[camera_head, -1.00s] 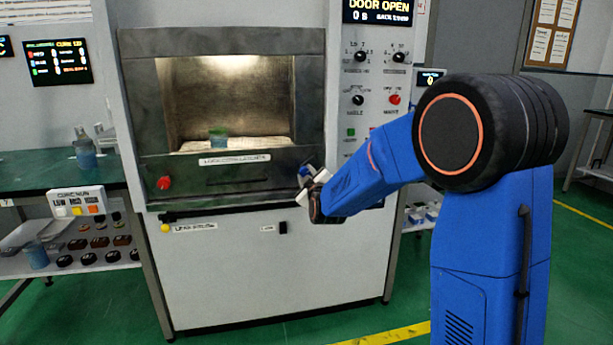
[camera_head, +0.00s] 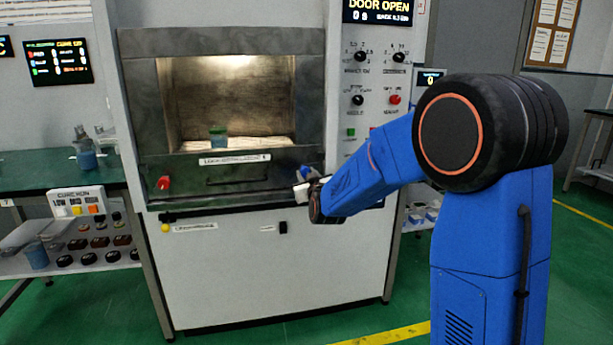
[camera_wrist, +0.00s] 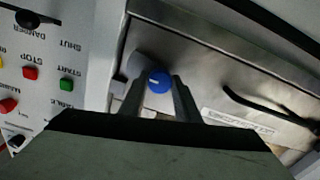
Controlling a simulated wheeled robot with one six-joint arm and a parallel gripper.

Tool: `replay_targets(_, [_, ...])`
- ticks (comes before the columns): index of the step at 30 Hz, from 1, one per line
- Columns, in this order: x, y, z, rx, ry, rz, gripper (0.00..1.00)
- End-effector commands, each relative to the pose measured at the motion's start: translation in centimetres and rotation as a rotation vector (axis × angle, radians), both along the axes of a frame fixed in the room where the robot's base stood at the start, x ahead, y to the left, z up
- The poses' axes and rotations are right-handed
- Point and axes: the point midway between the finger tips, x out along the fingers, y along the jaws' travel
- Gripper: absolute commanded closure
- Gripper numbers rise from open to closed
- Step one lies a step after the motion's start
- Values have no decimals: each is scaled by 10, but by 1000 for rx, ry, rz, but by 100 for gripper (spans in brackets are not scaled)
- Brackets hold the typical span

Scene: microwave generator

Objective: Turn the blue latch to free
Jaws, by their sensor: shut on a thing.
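The blue latch (camera_wrist: 159,82) is a round blue knob with a small white mark, on the lower right of the steel front of the machine. In the head view the blue latch (camera_head: 306,172) shows small, just beyond my gripper (camera_head: 303,187). In the wrist view my gripper (camera_wrist: 160,98) has a finger on each side of the blue knob and is shut on it. The fingers hide part of the knob's sides. Which setting the latch points to is too small to tell.
The chamber above stands open, with a small green-blue container (camera_head: 217,137) inside. A red knob (camera_head: 164,183) is at the front's lower left. A dark handle (camera_head: 238,181) lies between the knobs. A control panel (camera_head: 377,95) with dials and buttons is at the right.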

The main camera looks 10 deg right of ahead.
Motion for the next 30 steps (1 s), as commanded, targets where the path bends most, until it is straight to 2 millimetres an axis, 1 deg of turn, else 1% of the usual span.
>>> replay_targets(18, [0,1,-1,581,2,0,93])
replay_targets(24, [0,1,-1,750,2,0,93])
replay_targets(30, [0,1,-1,878,2,0,93])
